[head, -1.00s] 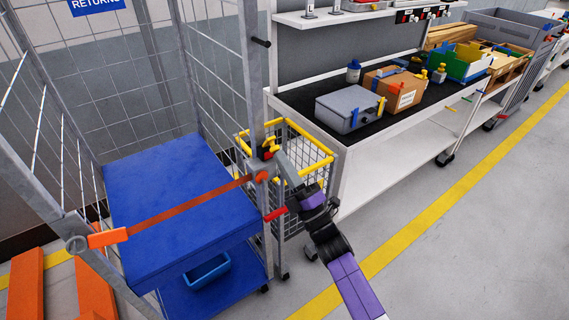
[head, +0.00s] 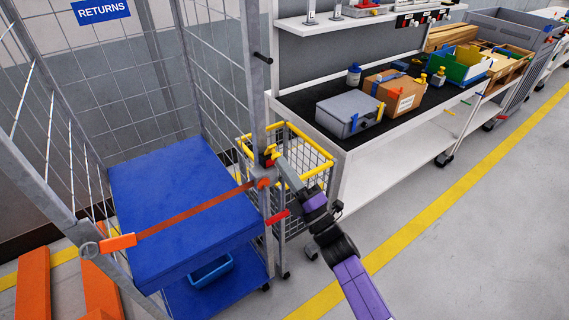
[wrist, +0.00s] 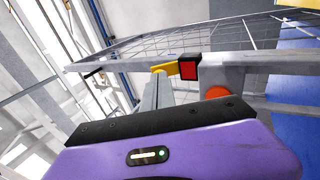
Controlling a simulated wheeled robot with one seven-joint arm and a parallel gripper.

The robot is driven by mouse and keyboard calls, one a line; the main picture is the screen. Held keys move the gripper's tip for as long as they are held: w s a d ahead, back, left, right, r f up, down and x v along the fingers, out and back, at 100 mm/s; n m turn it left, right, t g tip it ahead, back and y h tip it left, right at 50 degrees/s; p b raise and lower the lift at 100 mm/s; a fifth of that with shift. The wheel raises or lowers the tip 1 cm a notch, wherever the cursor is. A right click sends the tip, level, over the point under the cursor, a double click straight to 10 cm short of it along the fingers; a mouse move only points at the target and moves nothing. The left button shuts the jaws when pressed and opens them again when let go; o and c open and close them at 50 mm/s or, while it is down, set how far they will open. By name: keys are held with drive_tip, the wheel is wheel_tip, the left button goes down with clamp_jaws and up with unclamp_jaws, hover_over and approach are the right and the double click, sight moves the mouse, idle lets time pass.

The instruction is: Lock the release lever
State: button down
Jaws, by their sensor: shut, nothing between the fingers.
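A small red and black block with a yellow piece, which looks like the release lever (head: 270,158), sits on the front right post of the wire cage trolley. It also shows in the wrist view as a red block in a black surround (wrist: 189,70), with the yellow piece (wrist: 165,69) on its left. My gripper (head: 279,162) is shut and empty, its grey fingers reaching up to the lever from the lower right. In the wrist view the fingertips (wrist: 160,80) end right at the yellow piece. I cannot tell whether they touch it. The fingers hide part of the post.
An orange strap (head: 190,213) crosses the cage front above a blue platform (head: 165,245). A red handle (head: 277,217) sticks out below my gripper. A yellow-rimmed wire basket (head: 316,152) stands close behind. A workbench (head: 375,150) is to the right; floor before it is clear.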

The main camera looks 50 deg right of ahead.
wheel_tip(320, 180, up, 2)
drive_tip(key=g+p, duration=0.1)
drive_tip(key=p, duration=0.3)
drive_tip(key=shift+r+p, duration=0.1)
drive_tip(key=shift+p, duration=0.3)
drive_tip(key=g+p, duration=0.1)
drive_tip(key=p, duration=0.2)
drive_tip(key=shift+w+r+g+y, duration=0.15)
drive_tip(key=shift+g+y, duration=0.15)
drive_tip(key=shift+g, duration=0.1)
drive_tip(key=shift+w+p, duration=0.1)
drive_tip(key=shift+p, duration=0.25)
